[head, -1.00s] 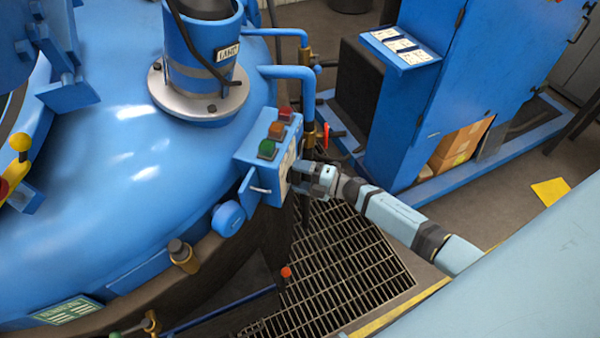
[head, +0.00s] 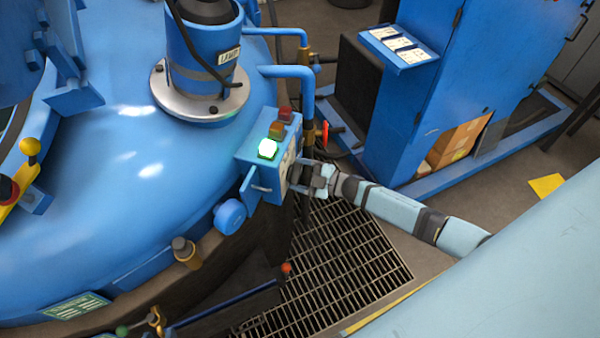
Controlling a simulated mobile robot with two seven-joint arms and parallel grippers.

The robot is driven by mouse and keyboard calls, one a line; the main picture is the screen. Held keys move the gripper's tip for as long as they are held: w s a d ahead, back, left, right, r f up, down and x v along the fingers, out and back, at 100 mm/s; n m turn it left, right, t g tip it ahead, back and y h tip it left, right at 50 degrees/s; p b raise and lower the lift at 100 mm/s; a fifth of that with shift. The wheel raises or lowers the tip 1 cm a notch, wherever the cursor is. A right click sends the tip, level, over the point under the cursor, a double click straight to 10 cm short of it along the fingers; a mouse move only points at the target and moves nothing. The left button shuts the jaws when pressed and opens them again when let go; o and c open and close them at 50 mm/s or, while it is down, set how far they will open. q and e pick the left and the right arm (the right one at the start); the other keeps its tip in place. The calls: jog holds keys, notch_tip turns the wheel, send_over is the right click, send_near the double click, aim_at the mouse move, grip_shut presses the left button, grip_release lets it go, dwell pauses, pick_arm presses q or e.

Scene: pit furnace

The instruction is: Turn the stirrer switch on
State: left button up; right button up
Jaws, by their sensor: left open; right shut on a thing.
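The blue control box (head: 262,165) is on the side of the big blue vessel, with green, orange and red lamps on top. The green lamp (head: 268,148) is brightly lit; the orange lamp (head: 277,129) and red lamp (head: 285,113) look dark. My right gripper (head: 303,177) reaches in from the right to the box's pale front plate (head: 287,163). It is shut on the stirrer switch there; the gripper hides the switch, so its position cannot be read. My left gripper is not in view.
The blue vessel (head: 90,185) fills the left. Blue pipes (head: 303,90) and a red-handled valve (head: 325,133) are just behind my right gripper. A blue cabinet (head: 430,110) stands beyond the arm. A floor grating (head: 345,260) lies below.

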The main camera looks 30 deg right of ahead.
dwell(0.4)
jog(key=o, duration=0.9)
jog(key=b+v, duration=0.2)
jog(key=v, duration=1.2)
jog(key=shift+a, duration=0.15)
